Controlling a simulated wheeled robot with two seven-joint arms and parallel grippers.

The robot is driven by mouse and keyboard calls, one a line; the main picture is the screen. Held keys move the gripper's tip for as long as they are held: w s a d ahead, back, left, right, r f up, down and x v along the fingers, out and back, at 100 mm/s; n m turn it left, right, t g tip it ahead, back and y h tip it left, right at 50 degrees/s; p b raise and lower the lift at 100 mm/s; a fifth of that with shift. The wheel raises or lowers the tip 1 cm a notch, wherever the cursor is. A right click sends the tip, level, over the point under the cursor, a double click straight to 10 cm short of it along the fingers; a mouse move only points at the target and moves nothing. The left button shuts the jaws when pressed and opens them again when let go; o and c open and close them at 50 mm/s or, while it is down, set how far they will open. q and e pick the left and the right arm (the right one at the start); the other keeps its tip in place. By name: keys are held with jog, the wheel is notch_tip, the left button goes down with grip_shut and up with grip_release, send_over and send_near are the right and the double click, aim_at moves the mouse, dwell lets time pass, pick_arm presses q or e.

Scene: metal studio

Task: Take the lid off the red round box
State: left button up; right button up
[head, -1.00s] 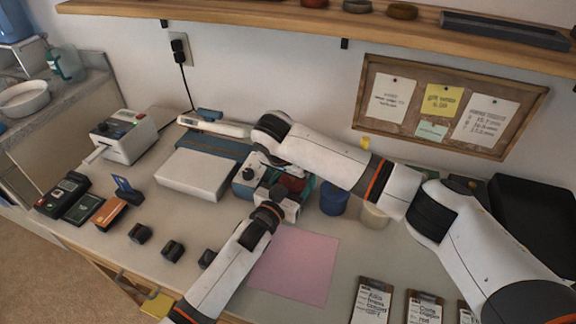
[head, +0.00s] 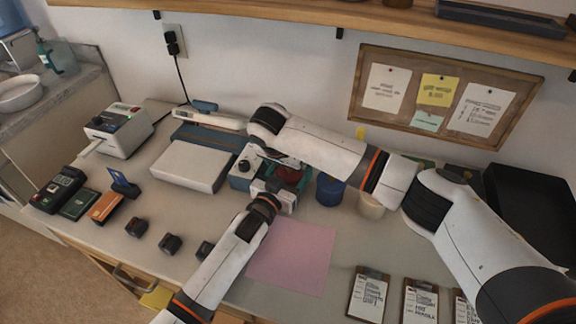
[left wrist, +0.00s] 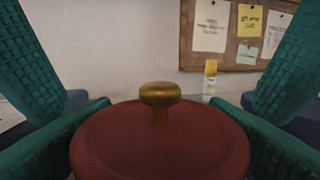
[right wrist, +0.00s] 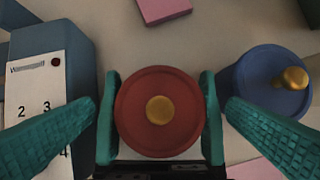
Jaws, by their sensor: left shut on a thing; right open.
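The red round box, seen from above in the right wrist view, has a dark red lid (right wrist: 135,112) with a gold knob (right wrist: 159,110). The lid is on, and it also shows in the left wrist view (left wrist: 160,145). My left gripper (left wrist: 160,128) is shut on the box, one teal finger against each side. My right gripper (right wrist: 161,106) is open above the lid, its fingers spread wide on both sides, apart from it. In the head view the box (head: 288,173) is mostly hidden by my arms and grippers.
A blue round box (right wrist: 262,72) with a gold knob stands close to the right. A blue block with a numbered white face (right wrist: 45,95) stands close to the left. A pink sheet (head: 290,256) lies in front. A white-topped box (head: 190,165) stands further left.

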jog(key=v, duration=1.1)
jog(key=shift+r, duration=0.35)
jog(key=shift+s, duration=0.1)
pick_arm(q)
jog(key=o, duration=1.4)
jog(key=shift+o, duration=0.2)
jog(key=shift+s+a, duration=0.1)
